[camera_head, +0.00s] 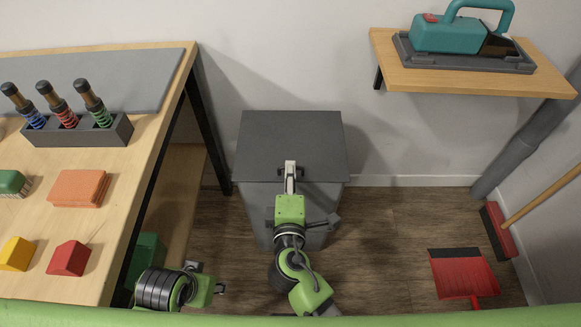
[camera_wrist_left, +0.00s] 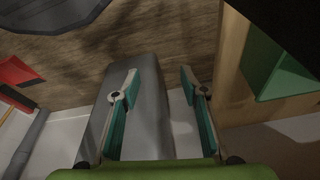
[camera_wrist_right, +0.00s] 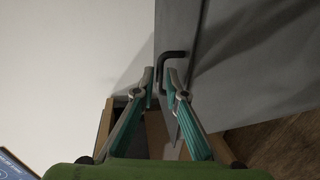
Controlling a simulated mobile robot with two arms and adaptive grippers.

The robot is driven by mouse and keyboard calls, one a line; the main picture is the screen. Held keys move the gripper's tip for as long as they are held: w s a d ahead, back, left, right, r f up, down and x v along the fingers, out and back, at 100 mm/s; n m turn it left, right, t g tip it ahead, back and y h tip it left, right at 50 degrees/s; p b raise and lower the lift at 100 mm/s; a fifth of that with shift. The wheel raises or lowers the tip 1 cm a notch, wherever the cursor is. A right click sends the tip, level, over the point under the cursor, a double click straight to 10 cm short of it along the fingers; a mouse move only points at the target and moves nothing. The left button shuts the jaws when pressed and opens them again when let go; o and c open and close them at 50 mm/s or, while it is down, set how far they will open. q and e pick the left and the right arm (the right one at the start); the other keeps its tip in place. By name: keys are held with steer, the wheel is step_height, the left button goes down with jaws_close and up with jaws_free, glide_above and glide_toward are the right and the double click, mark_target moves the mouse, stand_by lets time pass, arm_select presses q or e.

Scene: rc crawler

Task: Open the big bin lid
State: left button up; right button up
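The big bin is a grey box (camera_head: 262,215) on the floor, with a dark grey lid (camera_head: 265,140) lying flat on top. A black bar handle (camera_wrist_right: 174,55) is on the lid near its front edge. My right gripper (camera_head: 290,165) reaches over the front edge at the handle. In the right wrist view, its fingertips (camera_wrist_right: 161,76) are close together, one on each side of the handle bar. My left gripper (camera_head: 219,280) is low, left of the bin's front. In the left wrist view, its fingers (camera_wrist_left: 158,75) are apart with nothing between them.
A wooden workbench (camera_head: 110,150) with tools and blocks stands left of the bin. A wall shelf (camera_head: 395,75) carries a teal tool at upper right. A red dustpan (camera_head: 462,275) and broom (camera_head: 497,230) are at the right. Floor between bin and dustpan is clear.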

steer(key=shift+w+f, duration=0.25)
steer(key=shift+w, duration=0.85)
arm_select(q)
steer(key=shift+r, duration=0.45)
arm_select(e)
jaws_close()
